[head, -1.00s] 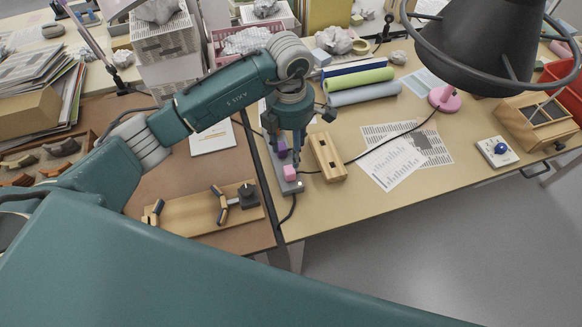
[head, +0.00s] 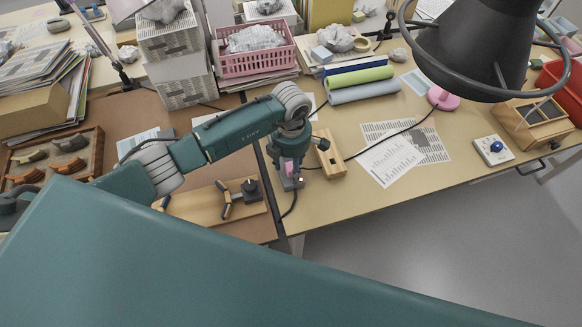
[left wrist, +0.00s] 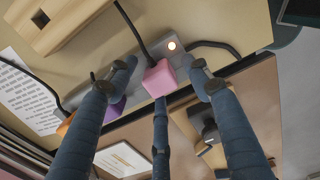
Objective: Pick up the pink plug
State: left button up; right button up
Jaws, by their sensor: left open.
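The pink plug (left wrist: 160,78) is a small pink block seated on a grey power strip (left wrist: 140,100), with a black cord by it. In the left wrist view it sits between the spread dark fingers of my left gripper (left wrist: 158,85), which is open around it. I cannot tell whether any finger touches it. In the head view my left gripper (head: 289,158) is over the strip and partly hides the pink plug (head: 290,168). A purple plug (left wrist: 115,110) is beside it on the strip, partly behind a finger. My right gripper is not in view.
A wooden block with slots (head: 329,158) stands close to the right of the strip. A wooden board with dark fittings (head: 190,206) lies left on the brown desk. A glowing button (left wrist: 171,45) is at the strip's end. Printed sheets (head: 395,160) lie farther right.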

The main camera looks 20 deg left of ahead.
pick_arm(q)
jog(key=c, duration=1.2)
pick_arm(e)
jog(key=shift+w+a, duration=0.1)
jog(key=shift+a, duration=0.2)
pick_arm(q)
jog(key=shift+r, duration=0.15)
